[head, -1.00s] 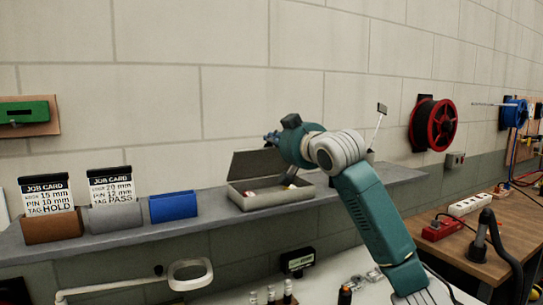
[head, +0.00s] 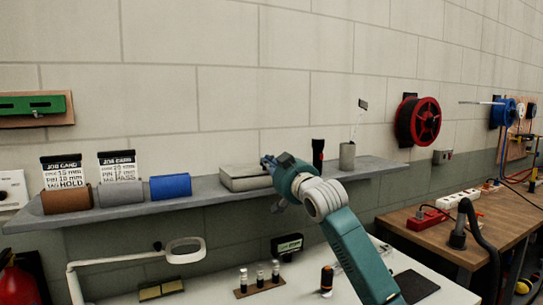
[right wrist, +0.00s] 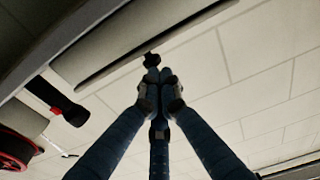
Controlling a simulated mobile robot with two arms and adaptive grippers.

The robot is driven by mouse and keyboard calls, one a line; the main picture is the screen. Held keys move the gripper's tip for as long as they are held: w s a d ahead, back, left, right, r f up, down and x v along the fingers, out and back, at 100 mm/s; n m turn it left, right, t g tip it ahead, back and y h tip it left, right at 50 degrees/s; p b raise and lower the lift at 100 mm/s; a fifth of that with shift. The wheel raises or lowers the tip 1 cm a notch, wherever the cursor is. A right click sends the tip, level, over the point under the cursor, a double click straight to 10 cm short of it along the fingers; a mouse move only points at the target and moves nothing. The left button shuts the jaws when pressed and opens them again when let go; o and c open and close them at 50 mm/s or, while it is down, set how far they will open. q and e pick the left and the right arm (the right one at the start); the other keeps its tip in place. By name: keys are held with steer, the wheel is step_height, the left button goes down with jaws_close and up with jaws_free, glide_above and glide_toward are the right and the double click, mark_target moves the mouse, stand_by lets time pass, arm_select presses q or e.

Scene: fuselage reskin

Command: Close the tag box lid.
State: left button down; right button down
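The grey tag box (head: 240,184) sits on the wall shelf, right of the blue holder. Its lid (head: 243,171) lies down over the top, and the contents are hidden. Whether the lid sits fully flush is too small to tell. My right gripper (head: 268,163) is at the box's right end, by the lid, and covers part of it. In the right wrist view its fingers (right wrist: 155,78) are drawn together at the tips with nothing seen between them. A pale slab with a dark edge, probably the box (right wrist: 135,42), is just beyond the tips. My left gripper is out of view.
On the shelf (head: 110,211), job card holders and a blue holder (head: 170,186) stand to the left. A dark flashlight (head: 318,153) and a grey cup (head: 347,156) stand to the right. A lamp (head: 185,249) and small bottles are below.

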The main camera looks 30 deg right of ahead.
steer(key=shift+a+f, duration=0.1)
steer(key=shift+f, duration=0.55)
steer(key=s, duration=1.2)
steer(key=shift+a+f, duration=0.35)
